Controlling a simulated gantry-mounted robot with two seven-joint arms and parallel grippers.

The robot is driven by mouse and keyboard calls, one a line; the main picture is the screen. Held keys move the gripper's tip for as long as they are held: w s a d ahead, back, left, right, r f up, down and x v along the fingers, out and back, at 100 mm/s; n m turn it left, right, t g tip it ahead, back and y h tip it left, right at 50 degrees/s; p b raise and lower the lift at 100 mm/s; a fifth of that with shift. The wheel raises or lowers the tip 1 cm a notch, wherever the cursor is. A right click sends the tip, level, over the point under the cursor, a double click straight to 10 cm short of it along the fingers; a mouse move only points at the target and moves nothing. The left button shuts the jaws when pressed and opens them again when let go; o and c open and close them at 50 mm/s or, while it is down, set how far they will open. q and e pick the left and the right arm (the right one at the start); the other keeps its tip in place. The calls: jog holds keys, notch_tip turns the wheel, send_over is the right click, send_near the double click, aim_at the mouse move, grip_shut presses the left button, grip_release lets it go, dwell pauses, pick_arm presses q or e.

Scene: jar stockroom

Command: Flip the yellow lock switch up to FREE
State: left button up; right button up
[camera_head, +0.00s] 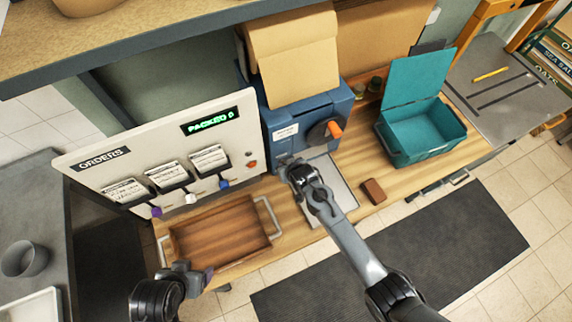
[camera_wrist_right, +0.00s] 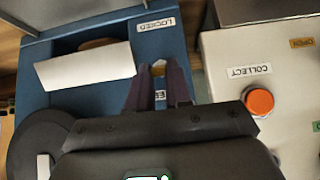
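The blue machine (camera_head: 308,122) stands on the wooden counter, with a crank on its front. In the right wrist view, which is upside down, a small yellowish switch (camera_wrist_right: 158,66) shows between my right gripper's fingertips (camera_wrist_right: 159,70). A LOCKED label (camera_wrist_right: 155,25) is in the picture above it, and a partly hidden label (camera_wrist_right: 160,96) shows between the fingers. Its position is unclear. The fingers stand apart; I cannot tell whether they touch the switch. In the head view my right gripper (camera_head: 288,164) is at the machine's lower front and hides the switch. My left gripper (camera_head: 202,275) is by the wooden tray.
The white orders board (camera_head: 85,161) stands left of the machine, with an orange COLLECT button (camera_wrist_right: 259,102) close to my right gripper. The wooden tray (camera_head: 262,205) lies before it. A brown block (camera_head: 373,190) and an open teal box (camera_head: 428,143) are to the right.

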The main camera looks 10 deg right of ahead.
jog(key=o, duration=0.4)
jog(key=shift+c, duration=0.2)
jog(key=b+v, duration=0.1)
jog(key=v, duration=0.9)
jog(key=shift+s+r+b, duration=0.25)
jog(key=shift+b, duration=0.1)
jog(key=shift+d, duration=0.1)
